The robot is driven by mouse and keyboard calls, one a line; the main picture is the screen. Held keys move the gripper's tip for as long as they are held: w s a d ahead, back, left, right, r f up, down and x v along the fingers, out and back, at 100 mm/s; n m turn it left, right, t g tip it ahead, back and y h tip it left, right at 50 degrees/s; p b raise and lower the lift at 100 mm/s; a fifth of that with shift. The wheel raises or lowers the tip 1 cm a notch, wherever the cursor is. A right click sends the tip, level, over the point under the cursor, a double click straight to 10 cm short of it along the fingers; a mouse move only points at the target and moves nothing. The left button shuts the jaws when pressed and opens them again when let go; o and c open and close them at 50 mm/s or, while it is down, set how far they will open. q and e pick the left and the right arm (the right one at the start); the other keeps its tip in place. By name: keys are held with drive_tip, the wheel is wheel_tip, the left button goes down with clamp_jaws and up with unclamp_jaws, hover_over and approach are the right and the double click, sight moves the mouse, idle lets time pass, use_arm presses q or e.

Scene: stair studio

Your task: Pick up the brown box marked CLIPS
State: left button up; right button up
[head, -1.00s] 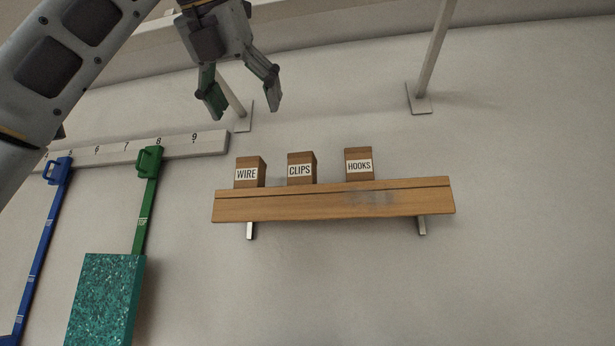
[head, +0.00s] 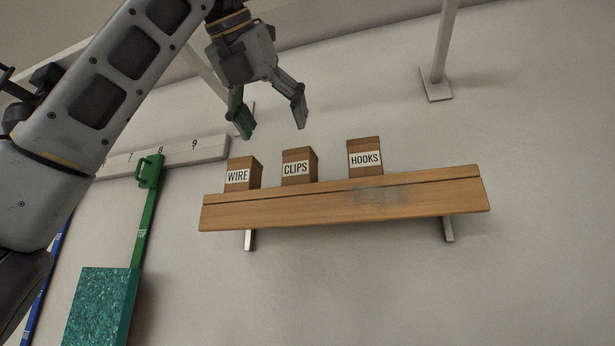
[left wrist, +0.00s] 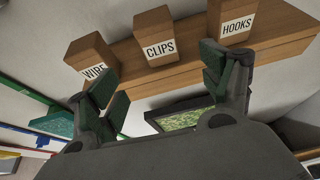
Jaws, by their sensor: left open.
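The brown box marked CLIPS (head: 297,168) stands upright on the wooden shelf (head: 350,201), between the boxes marked WIRE and HOOKS. My left gripper (head: 271,126) is open and empty, above the shelf and apart from the boxes, over the gap between WIRE and CLIPS in the head view. In the left wrist view, the CLIPS box (left wrist: 156,35) shows between and beyond the open fingers (left wrist: 165,85), its label facing the camera. A finger covers part of the WIRE box there. My right gripper is not in view.
The WIRE box (head: 240,174) stands close left of CLIPS, and the HOOKS box (head: 364,157) stands right with a wider gap. A numbered rail (head: 190,153) with a green strap (head: 146,205) is on the wall at left. A teal speckled block (head: 100,305) is below it.

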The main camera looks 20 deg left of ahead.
sight(296, 167)
use_arm(q)
drive_tip(key=shift+s+a, duration=0.1)
drive_tip(key=shift+s, duration=0.1)
drive_tip(key=shift+p+x, duration=0.35)
drive_tip(key=shift+x, duration=4.05)
drive_tip(key=shift+r, duration=0.1)
drive_tip(key=shift+p+x, duration=0.75)
drive_tip(key=shift+x, duration=1.3)
drive_tip(key=shift+w, duration=0.6)
drive_tip(key=c, duration=1.2)
